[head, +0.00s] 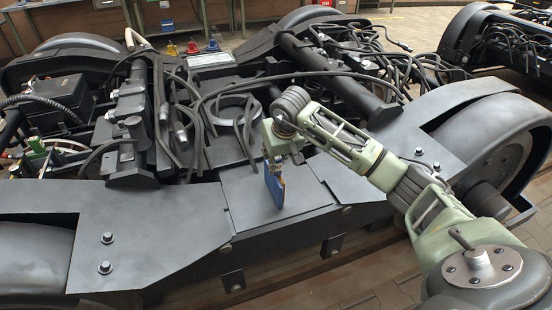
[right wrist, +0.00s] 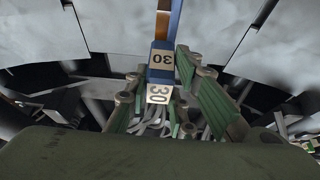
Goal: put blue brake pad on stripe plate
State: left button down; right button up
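The blue brake pad (head: 274,188) hangs upright below my right gripper (head: 276,160), just above or touching a flat dark grey plate on the bogie frame; I cannot tell which. In the right wrist view the blue pad (right wrist: 163,54), with white "30" labels and a brown face, sits between the green fingers of my right gripper (right wrist: 162,76), which are shut on it. No stripes show clearly on the flat plate (head: 240,205) below the pad, so I cannot tell whether it is the stripe plate. My left gripper is not in view.
Cables and dark pipes (head: 190,110) crowd the bogie behind the pad. A light tray (head: 210,59) lies at the back, near small red, yellow and blue items (head: 192,47). Green and white items (head: 37,146) are at the far left. The grey frame (head: 140,225) is bare at left.

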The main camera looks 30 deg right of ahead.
jog(key=o, duration=0.4)
jog(key=shift+r, duration=0.1)
